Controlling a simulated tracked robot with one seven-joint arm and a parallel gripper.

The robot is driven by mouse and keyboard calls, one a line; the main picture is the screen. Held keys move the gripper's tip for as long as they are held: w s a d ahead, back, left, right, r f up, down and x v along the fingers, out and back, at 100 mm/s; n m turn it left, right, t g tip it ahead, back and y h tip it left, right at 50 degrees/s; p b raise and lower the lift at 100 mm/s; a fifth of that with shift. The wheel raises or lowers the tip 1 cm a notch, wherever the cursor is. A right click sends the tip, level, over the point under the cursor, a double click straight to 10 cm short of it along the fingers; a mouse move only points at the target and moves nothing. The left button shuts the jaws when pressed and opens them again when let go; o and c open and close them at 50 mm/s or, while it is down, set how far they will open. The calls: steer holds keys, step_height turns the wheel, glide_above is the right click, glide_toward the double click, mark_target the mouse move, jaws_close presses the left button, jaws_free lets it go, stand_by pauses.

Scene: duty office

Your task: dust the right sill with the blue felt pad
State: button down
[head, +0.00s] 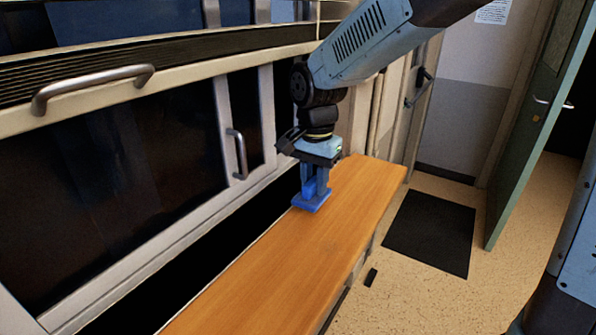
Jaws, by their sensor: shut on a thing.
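My gripper (314,178) is shut on the blue felt pad (311,203) and points downward. The pad is at the underside of the fingers, over the wooden sill (290,258), near its back edge by the dark glazed front. It looks to be on or just above the wood; I cannot tell whether it touches. The sill is a long orange-brown board running from the bottom of the picture to the upper right. A faint darker patch shows on the wood to the right of the pad. Part of the sill behind the gripper is hidden.
Metal handles (239,154) stick out from the frames at left, with a larger handle (92,88) higher up. A black mat (432,232) lies on the speckled floor at right. A green door (540,120) stands open. A small black object (371,277) lies on the floor beside the sill.

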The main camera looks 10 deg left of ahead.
steer(key=shift+s+a+r, duration=0.1)
steer(key=shift+r, duration=2.7)
steer(key=shift+s+f, duration=0.1)
steer(key=shift+s, duration=0.05)
